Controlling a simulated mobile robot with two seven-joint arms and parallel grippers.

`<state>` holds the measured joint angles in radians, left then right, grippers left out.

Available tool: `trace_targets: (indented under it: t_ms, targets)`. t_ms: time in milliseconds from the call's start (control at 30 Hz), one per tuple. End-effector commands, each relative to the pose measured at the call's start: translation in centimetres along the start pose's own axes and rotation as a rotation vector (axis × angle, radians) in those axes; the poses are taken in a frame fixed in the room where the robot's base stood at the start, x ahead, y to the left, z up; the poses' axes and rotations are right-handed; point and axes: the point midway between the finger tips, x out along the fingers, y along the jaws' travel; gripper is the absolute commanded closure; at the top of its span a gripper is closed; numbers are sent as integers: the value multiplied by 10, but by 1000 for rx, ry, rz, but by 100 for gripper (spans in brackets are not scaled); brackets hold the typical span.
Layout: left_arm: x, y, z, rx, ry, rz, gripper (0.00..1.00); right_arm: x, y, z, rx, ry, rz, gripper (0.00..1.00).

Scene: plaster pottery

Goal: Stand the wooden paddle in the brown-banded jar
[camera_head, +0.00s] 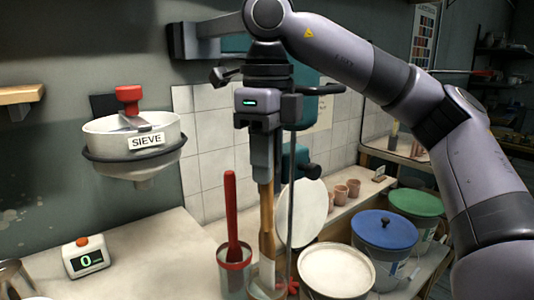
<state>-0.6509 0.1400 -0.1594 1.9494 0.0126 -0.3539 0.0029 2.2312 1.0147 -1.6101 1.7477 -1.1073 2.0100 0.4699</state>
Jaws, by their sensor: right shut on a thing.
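My right gripper (264,178) points down in the middle of the view and is shut on the upper part of the wooden paddle (267,215). The paddle hangs nearly upright, its pale lower end (267,246) downward. That end overlaps a clear jar (265,283) at the bottom of the view; I cannot tell whether it is inside the jar or in front of it. The jar's lower part is cut off, and its band colour is not clear. My left gripper is not in view.
Just left stands a red-rimmed jar (234,278) with an upright red tool (231,215). A white-filled bucket (336,268) and a thin dark rod (291,215) are close on the right. Blue-lidded (384,230) and green-lidded buckets (416,203) stand further right. Counter is clear around the timer (85,258).

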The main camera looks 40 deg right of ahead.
Motion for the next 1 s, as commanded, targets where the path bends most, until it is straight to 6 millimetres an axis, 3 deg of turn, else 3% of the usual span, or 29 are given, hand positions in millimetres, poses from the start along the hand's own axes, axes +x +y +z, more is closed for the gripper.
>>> trace_targets:
  t_ms: [600, 1000]
  targets:
    - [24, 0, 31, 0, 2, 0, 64, 51, 0, 0, 0, 0, 0, 100]
    - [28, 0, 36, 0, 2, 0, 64, 59, 0, 0, 0, 0, 0, 100]
